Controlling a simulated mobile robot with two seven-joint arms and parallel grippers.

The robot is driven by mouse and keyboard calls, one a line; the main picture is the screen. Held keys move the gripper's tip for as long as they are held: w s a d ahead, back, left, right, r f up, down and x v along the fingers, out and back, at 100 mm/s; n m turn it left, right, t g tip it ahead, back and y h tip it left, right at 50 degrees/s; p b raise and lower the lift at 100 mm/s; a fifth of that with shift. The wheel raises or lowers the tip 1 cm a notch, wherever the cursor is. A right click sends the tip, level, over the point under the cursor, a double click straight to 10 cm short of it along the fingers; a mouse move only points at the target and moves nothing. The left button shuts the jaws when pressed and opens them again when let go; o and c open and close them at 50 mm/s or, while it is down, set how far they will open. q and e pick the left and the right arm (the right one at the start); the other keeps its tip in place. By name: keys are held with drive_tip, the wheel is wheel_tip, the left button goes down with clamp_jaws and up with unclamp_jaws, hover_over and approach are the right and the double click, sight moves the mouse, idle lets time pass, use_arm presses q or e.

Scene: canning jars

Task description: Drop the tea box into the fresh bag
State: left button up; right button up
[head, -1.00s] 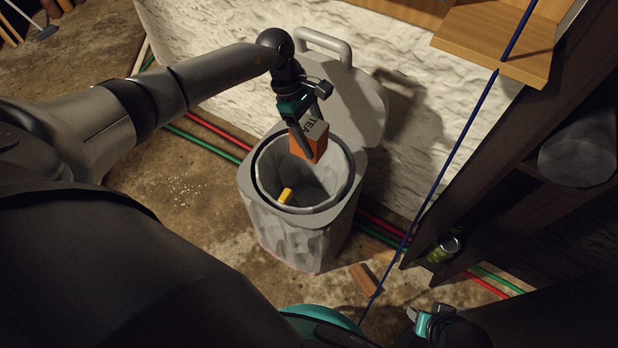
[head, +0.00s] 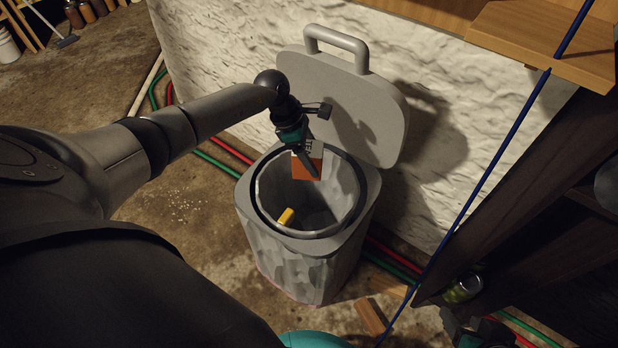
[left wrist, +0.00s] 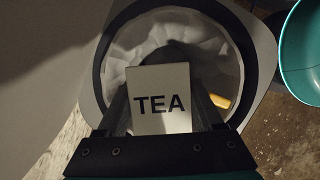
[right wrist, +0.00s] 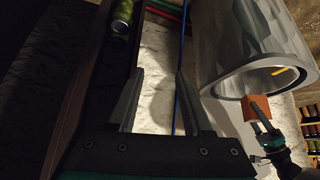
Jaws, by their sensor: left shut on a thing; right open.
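The tea box (head: 307,168), orange with a white top part lettered TEA, is held in my left gripper (head: 308,160) at the mouth of the lined bin. The box also shows in the left wrist view (left wrist: 160,98), between the fingers. The pale bag (head: 345,190) lines the inside of the grey bin (head: 300,262), whose lid (head: 350,100) stands open behind it. A small yellow item (head: 286,216) is inside the bag. My right gripper (right wrist: 160,75) is open and empty, away from the bin; in the head view it is only partly visible at the lower right.
A blue cord (head: 470,205) runs diagonally right of the bin. A dark shelf (head: 510,190) stands at the right, with a green can or jar (head: 464,288) near its foot. A wood block (head: 370,316) and red and green hoses lie on the floor.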

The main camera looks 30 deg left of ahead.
use_arm(q)
drive_tip(key=shift+f+b, duration=0.55)
drive_tip(key=shift+f, duration=0.25)
drive_tip(key=shift+f+b, duration=0.4)
drive_tip(key=shift+f, duration=0.05)
use_arm(e)
drive_tip(key=shift+w+a+t+y, duration=0.35)
drive_tip(key=shift+w+a+t, duration=0.15)
drive_tip(key=shift+a+t, duration=0.2)
drive_tip(key=shift+w+a+t+y, duration=0.4)
drive_tip(key=shift+w+a+t, duration=0.15)
drive_tip(key=shift+a, duration=0.25)
drive_tip(key=shift+w+a+t+y, duration=0.35)
drive_tip(key=shift+w+a+t, duration=0.15)
drive_tip(key=shift+a+t, duration=0.2)
use_arm(q)
drive_tip(key=o, duration=1.4)
drive_tip(key=shift+c, duration=0.2)
drive_tip(key=shift+r, duration=0.1)
